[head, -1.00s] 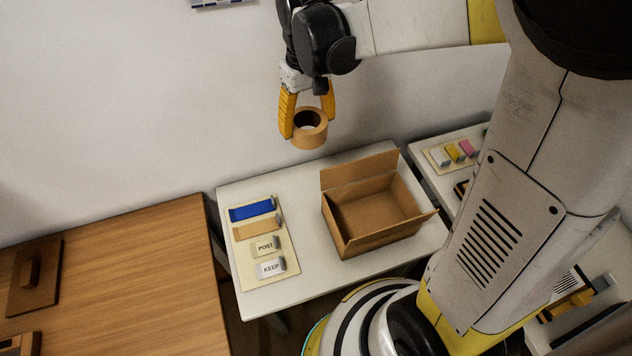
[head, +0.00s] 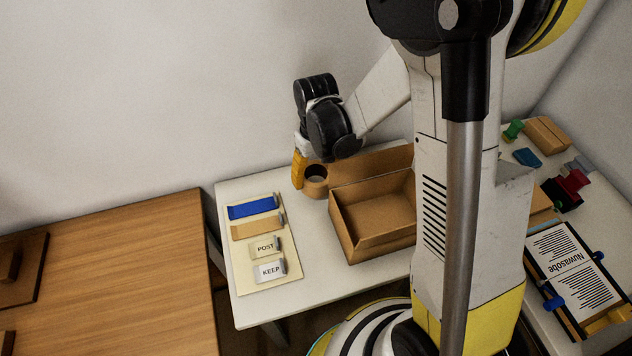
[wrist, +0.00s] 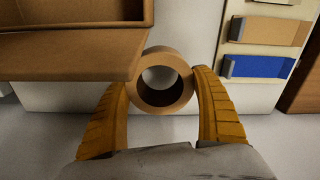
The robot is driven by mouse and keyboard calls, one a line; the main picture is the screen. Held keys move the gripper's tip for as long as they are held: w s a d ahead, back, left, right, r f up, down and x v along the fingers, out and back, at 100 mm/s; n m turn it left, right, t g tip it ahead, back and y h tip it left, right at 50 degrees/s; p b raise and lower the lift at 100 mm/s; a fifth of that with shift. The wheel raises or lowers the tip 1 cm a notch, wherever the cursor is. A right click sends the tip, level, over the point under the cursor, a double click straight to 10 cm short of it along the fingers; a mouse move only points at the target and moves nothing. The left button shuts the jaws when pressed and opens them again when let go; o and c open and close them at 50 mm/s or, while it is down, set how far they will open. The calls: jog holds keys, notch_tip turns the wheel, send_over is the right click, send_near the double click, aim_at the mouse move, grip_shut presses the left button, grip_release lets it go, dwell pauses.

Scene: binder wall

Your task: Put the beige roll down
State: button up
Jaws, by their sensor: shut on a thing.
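The beige roll (head: 315,182) is a tan ring of tape with a dark open core. It shows at the back of the white table, just left of the open cardboard box (head: 345,222). My gripper (head: 306,176) has orange fingers and is shut on the roll. In the wrist view the roll (wrist: 160,98) sits between the two fingertips (wrist: 163,88), beside the box flap (wrist: 70,57). Whether the roll touches the table is hard to tell.
A cream board (head: 267,277) with a blue strip, a tan strip and POST and KEEP labels lies left of the box on the white table (head: 310,290). A wooden table (head: 110,270) is at the left. A second table with stationery (head: 570,180) is at the right.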

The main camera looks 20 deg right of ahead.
jog(key=shift+f+b, duration=0.3)
jog(key=shift+f, duration=1)
jog(key=shift+f, duration=0.2)
jog(key=o, duration=1.2)
jog(key=shift+r, duration=0.1)
